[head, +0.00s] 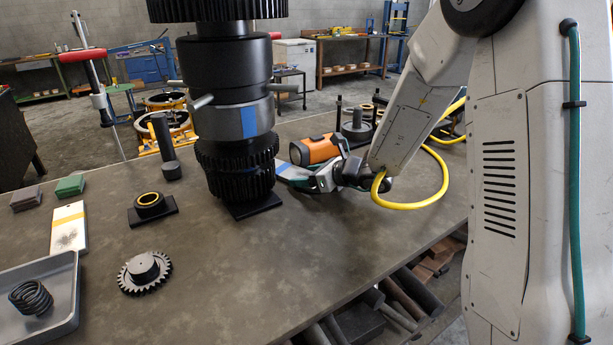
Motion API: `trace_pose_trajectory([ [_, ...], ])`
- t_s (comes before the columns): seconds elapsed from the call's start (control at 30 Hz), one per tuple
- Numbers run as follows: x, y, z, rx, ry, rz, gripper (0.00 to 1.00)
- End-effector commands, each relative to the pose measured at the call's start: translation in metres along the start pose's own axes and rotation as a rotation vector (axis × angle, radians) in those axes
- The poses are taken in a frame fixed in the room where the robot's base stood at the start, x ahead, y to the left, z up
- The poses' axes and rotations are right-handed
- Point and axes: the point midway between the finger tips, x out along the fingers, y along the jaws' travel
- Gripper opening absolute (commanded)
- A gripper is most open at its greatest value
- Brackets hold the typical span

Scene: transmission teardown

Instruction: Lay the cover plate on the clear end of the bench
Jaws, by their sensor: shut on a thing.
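My gripper (312,180) is low over the bench, just right of the tall black gear stack. It is shut on a flat pale grey piece with a blue band, which I take as the cover plate (290,172). The plate's left part is close to the stack, and its far edge is partly hidden. I cannot tell whether the plate touches the bench (300,240). The bench is a dark grey top, bare along its front middle.
The gear stack (235,120) stands upright on a black base. A toothed gear (144,271), a black ring block (150,205), a white plate with a yellow band (68,230) and a tray (62,325) occupy the left. An orange cylinder (318,149) lies behind my gripper.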

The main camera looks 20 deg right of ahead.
Motion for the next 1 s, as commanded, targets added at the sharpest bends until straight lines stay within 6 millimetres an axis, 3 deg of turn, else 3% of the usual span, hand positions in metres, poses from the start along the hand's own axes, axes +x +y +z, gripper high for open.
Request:
trace_pose_trajectory([
  [0.1,0.001,0.000,-0.002,0.001,-0.002,0.000,0.20],
  [0.13,0.001,0.000,-0.003,0.001,0.000,0.000,0.69],
  [0.2,0.001,0.000,-0.003,0.001,0.000,0.000,0.85],
  [0.57,-0.003,0.000,0.001,0.000,0.000,-0.001,0.85],
  [0.67,-0.016,-0.001,0.000,0.002,0.000,-0.003,0.85],
  [1.0,-0.088,-0.001,0.001,0.001,-0.001,-0.004,0.85],
])
